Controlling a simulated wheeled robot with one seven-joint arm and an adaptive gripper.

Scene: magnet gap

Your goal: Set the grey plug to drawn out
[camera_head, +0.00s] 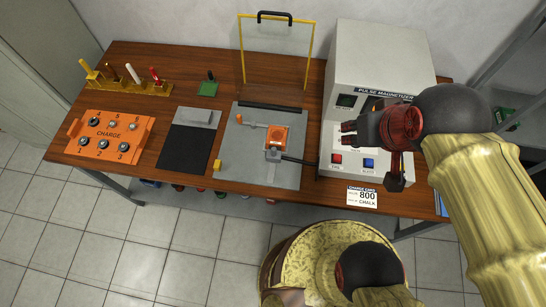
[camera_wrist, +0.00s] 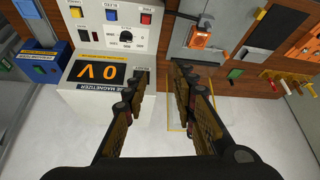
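The grey plug (camera_head: 272,155) is a small block at the front edge of the orange fixture (camera_head: 277,136) on the grey plate (camera_head: 240,165). A black cable runs from it to the right. It appears seated against the fixture; the exact fit is too small to tell. In the wrist view the orange fixture (camera_wrist: 201,36) is at the upper right, and the plug (camera_wrist: 204,14) seems to be the grey piece above it. My gripper (camera_head: 348,133) is open and empty in front of the magnetizer, right of the plug and apart from it. Its spread fingers also show in the wrist view (camera_wrist: 161,72).
The pulse magnetizer (camera_head: 375,60) stands at right, its display (camera_wrist: 98,72) reading 0 V. A clear yellow-framed guard (camera_head: 241,60) stands upright behind the plate. A card (camera_head: 361,196) lies in front.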

